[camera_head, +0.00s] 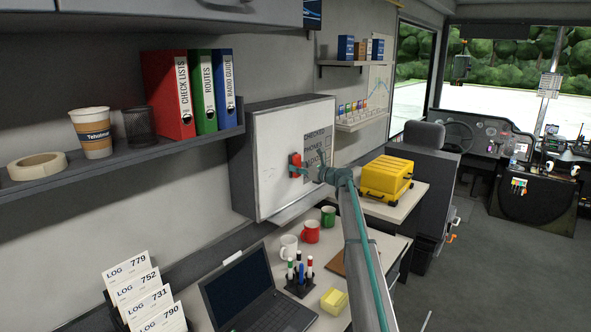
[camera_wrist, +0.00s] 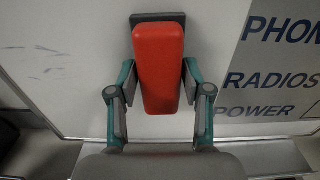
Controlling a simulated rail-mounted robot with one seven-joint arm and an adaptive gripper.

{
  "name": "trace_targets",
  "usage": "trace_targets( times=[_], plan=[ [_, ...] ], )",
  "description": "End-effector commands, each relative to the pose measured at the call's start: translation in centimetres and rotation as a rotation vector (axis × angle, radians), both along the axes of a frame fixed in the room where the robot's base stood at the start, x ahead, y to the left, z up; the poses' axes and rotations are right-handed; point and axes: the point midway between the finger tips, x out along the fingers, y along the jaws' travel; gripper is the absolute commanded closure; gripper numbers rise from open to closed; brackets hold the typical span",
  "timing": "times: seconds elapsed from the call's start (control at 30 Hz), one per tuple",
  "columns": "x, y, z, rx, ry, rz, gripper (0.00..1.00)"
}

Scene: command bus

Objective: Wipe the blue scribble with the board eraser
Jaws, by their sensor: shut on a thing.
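The board eraser is a red block (camera_wrist: 160,64) with a dark grey base. My gripper (camera_wrist: 160,84) is shut on it, one finger on each side. In the wrist view its dark base faces the whiteboard (camera_wrist: 90,110); I cannot tell whether it touches. In the head view the red eraser (camera_head: 296,161) is in front of the whiteboard (camera_head: 275,135), with my gripper (camera_head: 303,168) at its right. Faint, broken greyish-blue strokes (camera_wrist: 54,71) show on the board left of the eraser in the wrist view. No full blue scribble shows; any part behind the eraser is hidden.
Printed checklist words (camera_wrist: 270,79) are on the board right of the eraser. A ledge (camera_head: 297,210) runs under the board. Mugs (camera_head: 311,232), a marker holder (camera_head: 299,282) and a laptop (camera_head: 255,292) stand on the desk below. A shelf with binders (camera_head: 170,95) is at left.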

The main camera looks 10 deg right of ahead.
Motion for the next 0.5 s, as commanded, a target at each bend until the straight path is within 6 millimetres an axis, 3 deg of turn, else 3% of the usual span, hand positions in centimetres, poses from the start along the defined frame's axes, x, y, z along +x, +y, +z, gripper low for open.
trace_targets(
  times=[0.23, 0.5],
  plan=[
    [-0.1, -0.3, 0.0, 0.000, 0.000, 0.000, 0.79],
    [-1.1, 1.1, 0.0, 0.001, 0.001, 0.000, 0.79]
  ],
)
